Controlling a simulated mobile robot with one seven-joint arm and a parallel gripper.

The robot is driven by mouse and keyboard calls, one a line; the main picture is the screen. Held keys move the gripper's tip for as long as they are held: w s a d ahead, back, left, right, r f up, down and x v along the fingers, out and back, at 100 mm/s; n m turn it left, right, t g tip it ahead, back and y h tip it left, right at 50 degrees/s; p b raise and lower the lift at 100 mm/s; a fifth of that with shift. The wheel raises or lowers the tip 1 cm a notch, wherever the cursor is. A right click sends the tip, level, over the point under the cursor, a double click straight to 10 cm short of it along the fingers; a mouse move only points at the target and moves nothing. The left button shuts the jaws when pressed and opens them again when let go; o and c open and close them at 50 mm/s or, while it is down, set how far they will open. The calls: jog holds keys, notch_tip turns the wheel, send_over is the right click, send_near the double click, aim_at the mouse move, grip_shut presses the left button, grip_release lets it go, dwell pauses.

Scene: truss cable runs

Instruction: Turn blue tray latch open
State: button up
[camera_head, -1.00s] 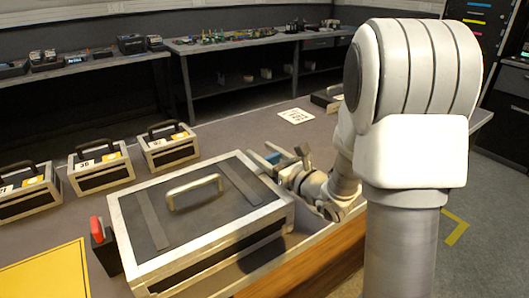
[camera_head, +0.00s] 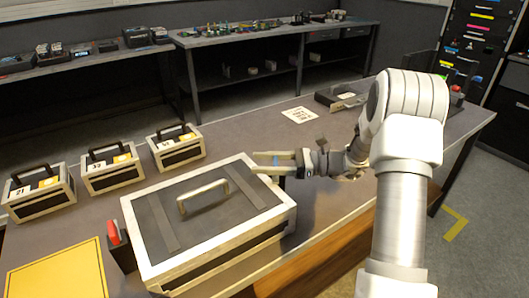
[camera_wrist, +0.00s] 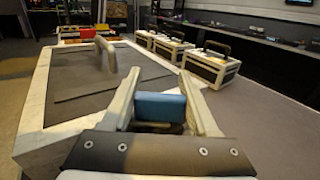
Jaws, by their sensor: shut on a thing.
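My gripper (camera_head: 262,162) is at the right back corner of a large grey case with a pale rim (camera_head: 160,222). In the wrist view, my two fingers (camera_wrist: 162,104) stand on either side of a blue block-like piece, the latch (camera_wrist: 160,108), and are shut on it. The finger tips point along the case's side. In the head view, only a little blue (camera_head: 277,159) shows between the fingers. How the latch joins the case is hidden, and its turn angle cannot be told. The case lid is down, with a pale handle (camera_head: 203,197) on top.
Three small cases with black handles (camera_head: 113,170) stand in a row behind and left of the large case. A red-topped black block (camera_head: 119,247) and a yellow panel (camera_head: 58,270) are at left front.

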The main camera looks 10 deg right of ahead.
jog(key=n+g+p, duration=0.1)
jog(key=g, duration=0.1)
jog(key=n+g+p, duration=0.1)
jog(key=n+g, duration=0.1)
jog(key=g, duration=0.1)
jog(key=shift+s+a+r+n+g+p, duration=0.1)
jog(key=shift+s+r+n+g+p, duration=0.05)
jog(key=shift+s+n+g+p, duration=0.2)
jog(key=shift+s+n+g+h+p, duration=0.15)
jog(key=shift+n+g+p, duration=0.1)
jog(key=shift+n+g, duration=0.45)
jog(key=shift+s+n+g+h+p, duration=0.2)
jog(key=shift+n+g, duration=0.2)
jog(key=shift+g, duration=0.55)
jog(key=shift+s+n+g+h+p, duration=0.15)
jog(key=shift+n+g+p, duration=0.1)
jog(key=shift+n+g, duration=0.45)
jog(key=shift+g, duration=0.4)
jog(key=o, duration=1.4)
jog(key=shift+p+v, duration=0.9)
jog(key=shift+v, duration=2.9)
jog(key=shift+s, duration=0.1)
